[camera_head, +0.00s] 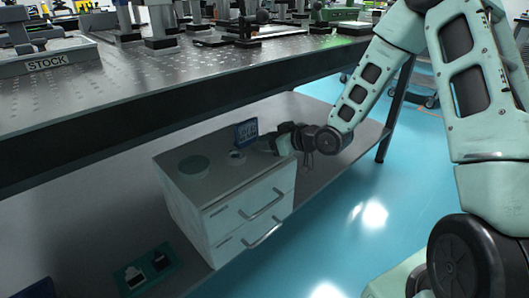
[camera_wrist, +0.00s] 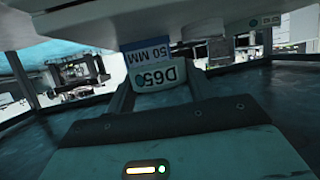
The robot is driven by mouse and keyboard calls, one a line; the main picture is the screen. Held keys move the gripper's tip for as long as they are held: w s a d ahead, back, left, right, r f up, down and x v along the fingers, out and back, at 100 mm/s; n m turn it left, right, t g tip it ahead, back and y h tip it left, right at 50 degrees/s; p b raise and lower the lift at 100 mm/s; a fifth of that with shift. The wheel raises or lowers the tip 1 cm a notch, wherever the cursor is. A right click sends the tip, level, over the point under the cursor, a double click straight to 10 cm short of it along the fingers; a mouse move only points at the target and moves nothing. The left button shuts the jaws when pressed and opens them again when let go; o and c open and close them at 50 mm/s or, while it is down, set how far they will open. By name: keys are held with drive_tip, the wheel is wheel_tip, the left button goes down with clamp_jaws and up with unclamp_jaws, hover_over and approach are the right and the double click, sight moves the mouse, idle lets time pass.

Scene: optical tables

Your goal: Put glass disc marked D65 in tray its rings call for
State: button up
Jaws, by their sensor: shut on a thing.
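My gripper (camera_wrist: 160,92) is shut on a pale piece marked D65 (camera_wrist: 165,77), the glass disc's marked part. The marking appears upside down between the two fingers, with a small teal circle beside it; the rest of the disc's rings cannot be made out. In the head view my gripper (camera_head: 277,145) is low over the right part of a white drawer cabinet's top (camera_head: 215,190). The disc cannot be told apart there. A blue sign reading 50 MM (camera_wrist: 147,55) is just beyond the disc in the wrist view.
On the cabinet are a dark green round piece (camera_head: 194,164), a small pale ring-shaped piece (camera_head: 237,158) and an upright blue sign (camera_head: 246,131). The cabinet stands on a shelf under a perforated table (camera_head: 200,85). A holder marked STOCK (camera_head: 48,63) is above left.

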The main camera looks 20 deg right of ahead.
sight(265, 156)
drive_tip(key=shift+w+a, duration=0.15)
drive_tip(key=shift+w, duration=0.15)
drive_tip(key=shift+w+a+f+b, duration=0.1)
drive_tip(key=shift+w+f+b, duration=0.05)
drive_tip(key=shift+f+b, duration=0.6)
drive_tip(key=shift+w+a+f+b, duration=0.1)
drive_tip(key=shift+f+b, duration=0.3)
drive_tip(key=shift+f, duration=0.55)
drive_tip(key=shift+f, duration=0.2)
drive_tip(key=o, duration=0.8)
